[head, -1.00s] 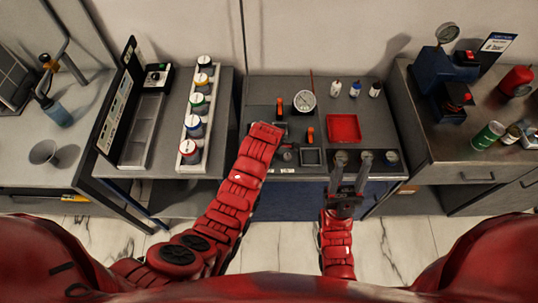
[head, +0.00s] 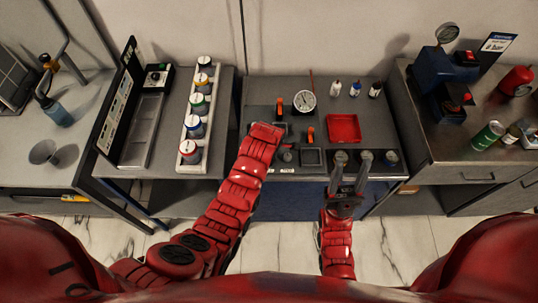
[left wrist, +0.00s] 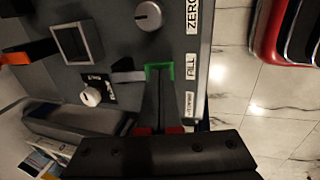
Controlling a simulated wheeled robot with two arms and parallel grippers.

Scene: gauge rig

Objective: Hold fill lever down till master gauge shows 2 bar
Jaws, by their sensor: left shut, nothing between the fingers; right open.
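The master gauge, a round white dial (head: 304,100), stands at the back of the middle bench's grey panel; its needle is too small to read. In the left wrist view, the panel has a label reading FILL (left wrist: 191,68). Beside it is a green-edged part (left wrist: 159,69), seemingly the fill lever, largely covered by my left gripper. My left gripper (left wrist: 162,78) is shut and empty, its tips at the green part; I cannot tell how far it is pressed. In the head view my arm hides these tips. My right gripper (head: 350,163) is open and empty at the bench's front edge.
Orange-handled valves (head: 310,134), a red tray (head: 344,128) and small bottles (head: 355,89) are on the middle bench. A knob (left wrist: 148,16) and a square frame (left wrist: 77,43) lie near my left gripper. A rack of coloured-lid jars (head: 196,127) is to the left.

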